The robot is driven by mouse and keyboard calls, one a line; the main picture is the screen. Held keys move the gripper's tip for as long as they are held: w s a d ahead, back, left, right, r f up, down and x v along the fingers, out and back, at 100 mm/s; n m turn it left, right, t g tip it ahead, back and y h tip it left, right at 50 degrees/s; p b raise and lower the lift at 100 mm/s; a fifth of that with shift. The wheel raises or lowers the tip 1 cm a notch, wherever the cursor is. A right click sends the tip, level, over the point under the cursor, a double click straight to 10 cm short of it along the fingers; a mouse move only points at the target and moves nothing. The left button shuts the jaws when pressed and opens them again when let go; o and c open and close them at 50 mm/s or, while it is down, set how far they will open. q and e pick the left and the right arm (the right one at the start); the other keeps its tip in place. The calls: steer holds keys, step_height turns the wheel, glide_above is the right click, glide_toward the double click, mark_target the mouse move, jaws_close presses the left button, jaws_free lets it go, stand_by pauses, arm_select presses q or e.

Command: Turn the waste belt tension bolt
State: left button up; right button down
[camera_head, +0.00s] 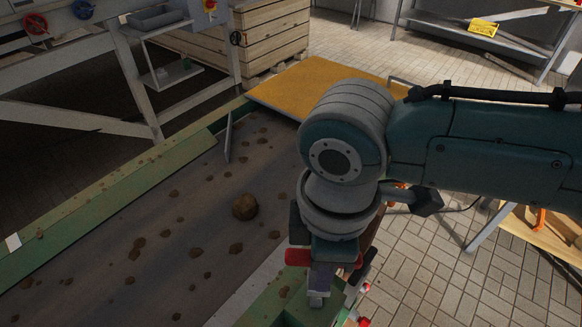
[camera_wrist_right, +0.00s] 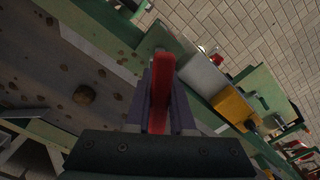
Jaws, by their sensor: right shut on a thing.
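My right gripper (camera_head: 319,285) points down over the near right edge of the belt's green frame. Its purple fingers are shut on a red handle (camera_wrist_right: 161,92), which also shows beside the fingers in the head view (camera_head: 297,257). The rest of the held thing is hidden by the gripper. The dark belt (camera_head: 100,245) carries scattered brown clods and one larger brown lump (camera_head: 245,207). I cannot make out the tension bolt in either view. My left gripper is not in view.
An orange-yellow board (camera_head: 310,85) lies at the belt's far end. Wooden crates (camera_head: 265,35) stand behind it. In the wrist view, a yellow block (camera_wrist_right: 232,106) sits along the green frame. A wooden-topped table (camera_head: 545,235) stands at right; tiled floor lies between.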

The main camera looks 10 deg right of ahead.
steer(key=shift+f+b, duration=1.8)
steer(key=shift+f, duration=0.5)
steer(key=shift+r+p, duration=0.1)
steer(key=shift+p, duration=0.2)
steer(key=shift+d, duration=0.1)
steer(key=shift+f+b, duration=1)
steer(key=shift+f, duration=0.25)
steer(key=shift+r, duration=0.1)
